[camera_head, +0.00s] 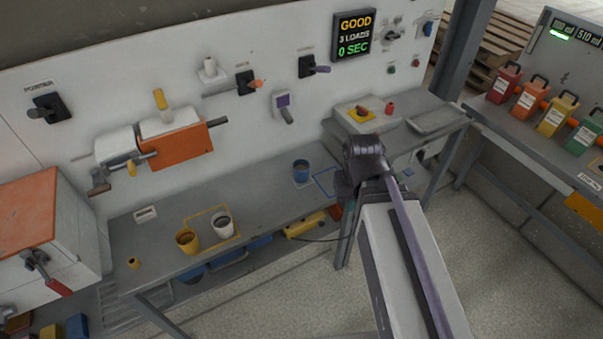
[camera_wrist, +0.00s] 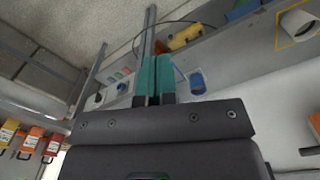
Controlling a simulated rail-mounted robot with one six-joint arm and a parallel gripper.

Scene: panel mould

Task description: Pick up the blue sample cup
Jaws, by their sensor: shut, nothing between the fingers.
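The blue sample cup (camera_head: 301,171) stands upright on the grey bench, near the wall and left of my arm. It also shows in the wrist view (camera_wrist: 197,82), just right of my fingers. My gripper (camera_wrist: 156,62) has teal fingers that are closed together with nothing between them. The fingers are apart from the cup. In the head view my arm hides most of the gripper.
A yellow cup (camera_head: 187,241) and a white cup (camera_head: 222,225) stand farther left on the bench (camera_head: 262,196). A control box (camera_head: 362,117) with a red and yellow knob is at the right. The bench between the white and blue cups is clear.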

